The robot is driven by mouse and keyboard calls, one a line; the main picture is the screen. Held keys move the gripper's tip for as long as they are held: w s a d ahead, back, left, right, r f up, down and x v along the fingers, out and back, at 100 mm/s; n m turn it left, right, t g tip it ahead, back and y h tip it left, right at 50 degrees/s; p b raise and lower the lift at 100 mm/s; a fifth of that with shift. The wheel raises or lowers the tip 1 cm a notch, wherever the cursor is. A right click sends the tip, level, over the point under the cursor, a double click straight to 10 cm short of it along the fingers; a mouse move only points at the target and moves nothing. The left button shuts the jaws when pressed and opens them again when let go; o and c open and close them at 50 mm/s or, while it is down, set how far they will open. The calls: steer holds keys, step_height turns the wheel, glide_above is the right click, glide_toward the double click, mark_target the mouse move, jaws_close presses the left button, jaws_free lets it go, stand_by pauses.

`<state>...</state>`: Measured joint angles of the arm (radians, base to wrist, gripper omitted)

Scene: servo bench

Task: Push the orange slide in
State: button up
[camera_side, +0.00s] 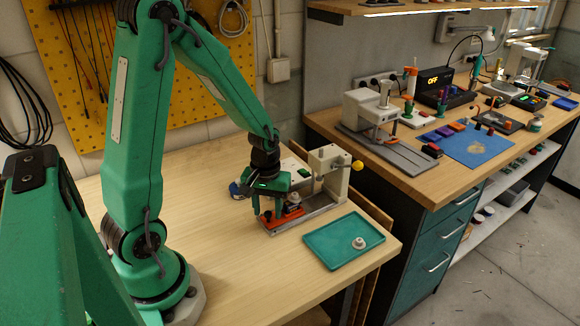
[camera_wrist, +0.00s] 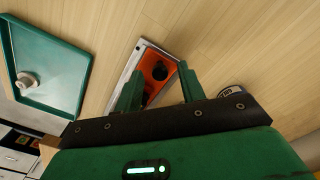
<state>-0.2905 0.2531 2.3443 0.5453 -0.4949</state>
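The orange slide (camera_side: 284,219) sits on the grey metal base (camera_side: 312,220) of a small white press (camera_side: 325,172) with a yellow ball handle (camera_side: 357,165). The slide also shows in the wrist view (camera_wrist: 150,58), with a dark round knob (camera_wrist: 160,71) on top. My gripper (camera_side: 268,216) points down over the slide's near end. In the wrist view its two green fingers (camera_wrist: 157,82) stand apart, with part of the slide and dark parts visible between them. I cannot tell whether either finger touches the slide. The fingers hide part of the slide and base.
A blue and white round item (camera_side: 237,190) lies behind my gripper. The wooden table is clear in front. A second bench with equipment stands at right.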

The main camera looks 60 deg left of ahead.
mark_target(295, 194)
steer(key=shift+f, duration=0.15)
jaws_close()
steer(key=shift+w, duration=4.3)
jaws_free()
steer(key=shift+s, duration=0.1)
